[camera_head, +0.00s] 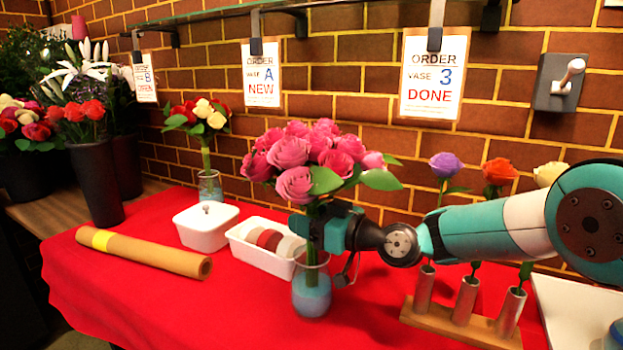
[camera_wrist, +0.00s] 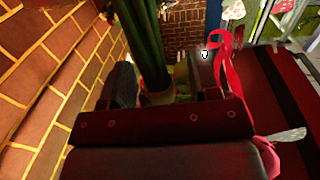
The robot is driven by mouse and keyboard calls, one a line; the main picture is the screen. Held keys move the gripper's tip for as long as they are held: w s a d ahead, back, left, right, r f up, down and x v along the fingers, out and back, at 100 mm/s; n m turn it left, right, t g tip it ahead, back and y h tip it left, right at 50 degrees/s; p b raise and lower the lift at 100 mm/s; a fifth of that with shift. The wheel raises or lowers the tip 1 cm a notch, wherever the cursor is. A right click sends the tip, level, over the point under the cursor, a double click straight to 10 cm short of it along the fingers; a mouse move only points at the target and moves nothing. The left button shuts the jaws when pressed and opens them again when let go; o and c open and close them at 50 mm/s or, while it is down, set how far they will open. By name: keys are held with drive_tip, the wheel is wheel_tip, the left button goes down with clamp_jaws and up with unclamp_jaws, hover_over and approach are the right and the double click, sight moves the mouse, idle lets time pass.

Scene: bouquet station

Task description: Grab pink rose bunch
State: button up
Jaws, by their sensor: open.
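The pink rose bunch (camera_head: 309,158) stands upright in a glass vase (camera_head: 312,288) with blue in its bottom, at the middle of the table in the head view. My gripper (camera_head: 322,228) is at the stems, just below the blooms and above the vase rim. In the wrist view, the green stems (camera_wrist: 146,45) rise between the two dark fingers of my gripper (camera_wrist: 165,85). The fingers stand apart and open, with the stems nearer the left one. Whether a finger touches the stems cannot be told. The blooms are out of the wrist view.
A white tray with ribbon rolls (camera_head: 262,258) sits close behind the vase. A wooden holder (camera_head: 462,318) with single purple, orange and white flowers stands to the right under my arm. A paper roll (camera_head: 140,252) and a white lidded box (camera_head: 205,228) lie left. A brick wall (camera_head: 350,80) closes the back.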

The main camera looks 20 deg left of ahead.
drive_tip(key=shift+w+a, duration=0.2)
drive_tip(key=shift+a, duration=0.4)
drive_tip(key=c, duration=1)
clamp_jaws()
drive_tip(key=shift+r, duration=0.1)
